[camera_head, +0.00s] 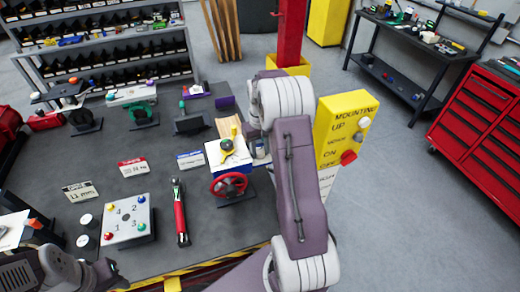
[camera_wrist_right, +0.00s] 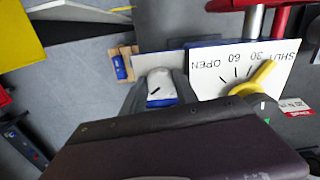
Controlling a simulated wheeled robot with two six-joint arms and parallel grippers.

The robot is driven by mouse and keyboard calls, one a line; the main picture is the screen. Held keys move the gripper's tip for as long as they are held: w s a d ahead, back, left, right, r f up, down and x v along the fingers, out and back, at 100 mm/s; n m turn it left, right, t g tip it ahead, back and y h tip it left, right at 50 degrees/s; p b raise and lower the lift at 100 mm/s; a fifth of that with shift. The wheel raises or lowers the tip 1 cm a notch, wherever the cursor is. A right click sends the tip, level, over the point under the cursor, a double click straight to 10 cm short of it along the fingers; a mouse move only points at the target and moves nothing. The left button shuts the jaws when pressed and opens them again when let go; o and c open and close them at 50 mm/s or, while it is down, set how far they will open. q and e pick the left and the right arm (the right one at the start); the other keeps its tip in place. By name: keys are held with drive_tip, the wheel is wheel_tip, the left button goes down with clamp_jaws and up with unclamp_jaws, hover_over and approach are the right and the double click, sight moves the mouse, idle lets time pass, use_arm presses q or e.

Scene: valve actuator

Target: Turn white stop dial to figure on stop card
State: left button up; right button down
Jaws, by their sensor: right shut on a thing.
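The valve actuator's white top plate (camera_wrist_right: 222,90) carries the marks SHUT, 30, 60 and OPEN. Its yellow pointer (camera_wrist_right: 257,88) lies across the plate, and shows in the head view (camera_head: 227,147). Beside the plate, my right gripper (camera_wrist_right: 160,78) is shut around the white stop dial (camera_wrist_right: 160,86), which bears a short black line. In the head view my right gripper (camera_head: 259,149) is at the actuator's right side, largely hidden by my arm. Cards with a red (camera_head: 132,167) and a blue band (camera_head: 190,160) stand on the table; their small print is unclear. My left gripper (camera_head: 106,272) is low at the left, dark and partly cut off.
A red handwheel (camera_head: 229,185) sits in front of the actuator. A red-handled wrench (camera_head: 180,215) and a numbered plate with coloured knobs (camera_head: 127,219) lie nearer. A yellow panel (camera_head: 345,130) stands right of my right arm. The table's front middle has some clear room.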

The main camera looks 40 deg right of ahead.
sight(260, 150)
drive_tip(key=shift+w, duration=0.1)
idle(0.3)
drive_tip(key=c, duration=1.4)
unclamp_jaws()
drive_tip(key=shift+o, duration=1)
drive_tip(key=shift+w, duration=0.1)
drive_tip(key=shift+r, duration=0.3)
wheel_tip(260, 150, up, 8)
drive_tip(key=shift+r+b, duration=0.25)
drive_tip(key=shift+b, duration=0.65)
drive_tip(key=shift+f, duration=0.1)
